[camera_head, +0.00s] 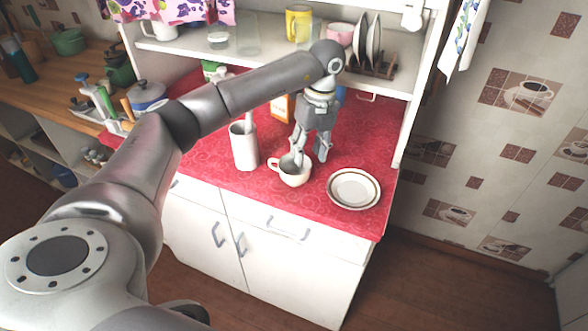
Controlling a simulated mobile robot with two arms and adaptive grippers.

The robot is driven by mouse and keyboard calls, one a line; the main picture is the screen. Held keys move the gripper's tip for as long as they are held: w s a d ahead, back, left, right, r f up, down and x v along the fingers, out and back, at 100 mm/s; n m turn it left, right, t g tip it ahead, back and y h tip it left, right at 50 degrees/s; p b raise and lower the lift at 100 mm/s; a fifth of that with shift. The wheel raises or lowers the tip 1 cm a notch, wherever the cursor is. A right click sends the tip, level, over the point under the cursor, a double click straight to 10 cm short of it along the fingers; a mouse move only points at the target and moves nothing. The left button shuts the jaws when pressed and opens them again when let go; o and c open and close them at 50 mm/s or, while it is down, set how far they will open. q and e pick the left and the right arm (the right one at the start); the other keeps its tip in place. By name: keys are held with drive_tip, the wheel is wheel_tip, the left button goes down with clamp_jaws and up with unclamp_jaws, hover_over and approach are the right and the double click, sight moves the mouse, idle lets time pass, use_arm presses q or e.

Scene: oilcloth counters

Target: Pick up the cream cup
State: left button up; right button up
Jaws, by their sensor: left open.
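The cream cup (293,175) stands upright on the red oilcloth counter (222,174), near its front edge, with its handle to the left. My left gripper (309,156) points down over the cup. Its fingers are spread. One fingertip is at or inside the cup's mouth, and the other is to the right, beyond the rim. I cannot tell whether either finger touches the cup. My right gripper is not in view.
A tall pale canister (243,147) stands close left of the cup. A rimmed plate (353,188) lies to its right. Behind are a shelf with a yellow mug (298,24), a pink cup (340,34) and a plate rack (374,66). An orange box (281,107) stands behind the gripper.

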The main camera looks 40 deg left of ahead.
sight(306, 168)
use_arm(q)
drive_tip(key=f, duration=0.1)
drive_tip(key=f+p, duration=0.1)
drive_tip(key=f, duration=0.1)
drive_tip(key=shift+s+a+f, duration=0.25)
drive_tip(key=shift+a, duration=0.05)
drive_tip(key=shift+f, duration=0.4)
drive_tip(key=shift+c, duration=0.3)
drive_tip(key=c, duration=0.5)
clamp_jaws()
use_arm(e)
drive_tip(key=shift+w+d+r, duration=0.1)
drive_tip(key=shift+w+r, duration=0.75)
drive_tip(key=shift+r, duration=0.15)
